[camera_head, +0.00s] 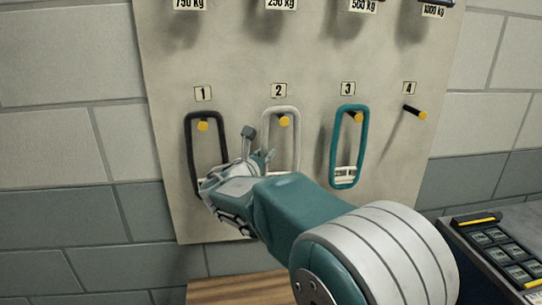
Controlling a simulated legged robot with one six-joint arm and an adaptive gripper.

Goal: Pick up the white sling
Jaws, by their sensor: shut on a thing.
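The white sling (297,140) hangs as a long loop on the yellow-tipped peg (284,120) under label 2. My arm hides its lower end. A black sling (190,150) hangs on the peg (203,126) under label 1, left of the white one. My gripper (210,186) is at the lower end of the black sling, left of the white sling, and appears shut on the black sling. The gripper covers the contact and the sling's lower right corner. The black sling is still looped over its peg.
A teal sling (334,145) with a white tag hangs on the peg under label 3. Peg 4 (415,112) is empty. All are on a pale board (160,100) on a block wall. A dark case (500,250) stands at lower right, a wooden surface (235,290) at the bottom.

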